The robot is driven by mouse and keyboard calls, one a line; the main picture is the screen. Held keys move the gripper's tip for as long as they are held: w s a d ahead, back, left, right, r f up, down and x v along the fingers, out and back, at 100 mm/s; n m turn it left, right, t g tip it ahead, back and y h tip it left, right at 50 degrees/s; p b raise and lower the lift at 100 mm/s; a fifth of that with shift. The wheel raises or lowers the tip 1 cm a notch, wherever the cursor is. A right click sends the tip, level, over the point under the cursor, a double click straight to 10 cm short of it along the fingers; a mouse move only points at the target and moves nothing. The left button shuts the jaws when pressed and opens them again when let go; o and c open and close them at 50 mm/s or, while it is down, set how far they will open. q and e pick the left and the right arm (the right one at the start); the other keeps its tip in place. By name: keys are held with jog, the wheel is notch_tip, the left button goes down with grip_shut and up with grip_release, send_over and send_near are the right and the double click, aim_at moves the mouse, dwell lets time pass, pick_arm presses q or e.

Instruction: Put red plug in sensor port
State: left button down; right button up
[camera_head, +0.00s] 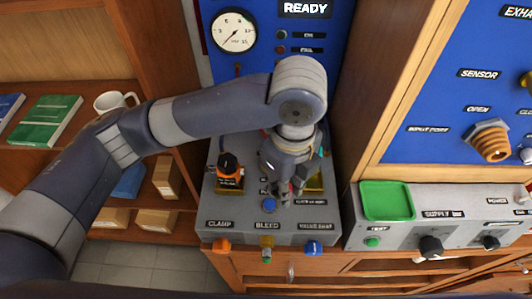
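I cannot make out a red plug in this view. A "SENSOR" label (480,74) is on the blue panel at the right. A yellow fitting (525,80) beside it is cut by the picture's right edge; I cannot tell whether it is the sensor port. My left arm reaches in from the left, and my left gripper (286,195) points down over the grey bench unit (222,205), near a blue button (269,204). Its fingers are small and partly hidden, so I cannot tell its opening or whether it holds anything. My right gripper is not in view.
A gauge (234,32) and a "READY" display (306,9) are at the top. A dark knob (229,164) stands left of my gripper. A green tray (387,201) sits on the right-hand unit. An orange hexagonal fitting (490,139) juts from the right panel. Shelves hold a mug (115,102).

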pick_arm(q)
jog(key=w+a+p, duration=0.1)
jog(key=w, duration=0.3)
jog(key=w+a, duration=0.1)
jog(key=w, duration=0.2)
jog(key=w+a+f+p, duration=0.1)
jog(key=w, duration=0.3)
jog(key=shift+w+p, duration=0.3)
jog(key=shift+p, duration=0.05)
notch_tip(320, 180, down, 3)
jog(key=shift+f+p, duration=0.15)
jog(key=shift+p, duration=0.7)
jog(key=shift+f, duration=0.15)
jog(key=shift+f, duration=0.15)
jog(key=c, duration=1.6)
grip_release()
jog(key=shift+o, duration=0.7)
